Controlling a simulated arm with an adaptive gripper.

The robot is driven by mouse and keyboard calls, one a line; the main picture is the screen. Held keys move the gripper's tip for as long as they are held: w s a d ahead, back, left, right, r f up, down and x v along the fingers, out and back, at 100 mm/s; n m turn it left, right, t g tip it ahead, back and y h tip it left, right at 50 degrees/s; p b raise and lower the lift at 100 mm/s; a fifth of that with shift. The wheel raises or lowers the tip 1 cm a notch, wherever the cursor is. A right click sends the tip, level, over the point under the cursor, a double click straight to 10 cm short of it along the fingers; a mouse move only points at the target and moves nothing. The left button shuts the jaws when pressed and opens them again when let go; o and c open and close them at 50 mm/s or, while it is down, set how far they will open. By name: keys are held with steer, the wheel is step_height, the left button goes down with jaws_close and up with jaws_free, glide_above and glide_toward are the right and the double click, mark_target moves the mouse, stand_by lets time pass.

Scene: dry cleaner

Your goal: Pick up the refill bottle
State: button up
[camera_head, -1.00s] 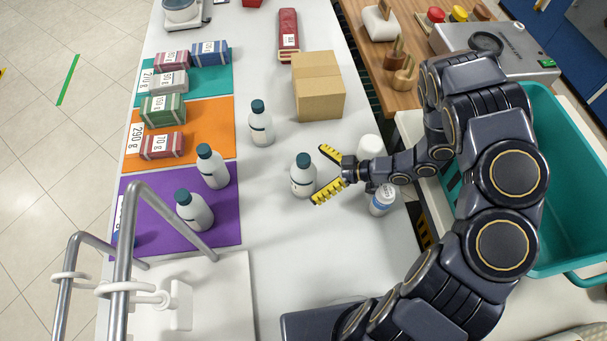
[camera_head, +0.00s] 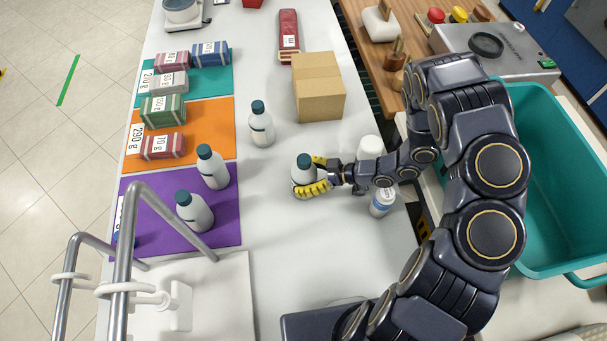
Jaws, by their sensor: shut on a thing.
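A white bottle with a dark teal cap (camera_head: 303,170) stands upright on the grey-white table in the middle. My gripper (camera_head: 314,176) comes from the right with its yellow fingers shut on this bottle, one finger at the near side and one at the far side. The fingers hide part of the bottle's body. Similar teal-capped bottles stand nearby: one (camera_head: 261,126) further back, and two on the purple mat, the upper one (camera_head: 214,170) and the lower one (camera_head: 194,213). I cannot tell from the labels which is named the refill bottle.
A cardboard box (camera_head: 319,92) stands behind the held bottle. A white container (camera_head: 370,149) and a small white-and-blue bottle (camera_head: 382,203) stand close to my arm. Metal rails (camera_head: 123,250) rise at the front left. A teal bin (camera_head: 560,190) is at the right.

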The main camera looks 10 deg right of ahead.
mark_target(304, 159)
steer(key=shift+r, duration=5.3)
step_height(304, 159, up, 11)
steer(key=w+a+n+g, duration=0.3)
steer(key=a+n+g, duration=0.1)
steer(key=a, duration=1.4)
steer(key=w+a+n+g, duration=0.3)
steer(key=a+g, duration=0.2)
steer(key=a, duration=1.3)
steer(key=shift+w+f, duration=0.2)
steer(key=shift+f, duration=10.3)
steer(key=shift+f, duration=0.2)
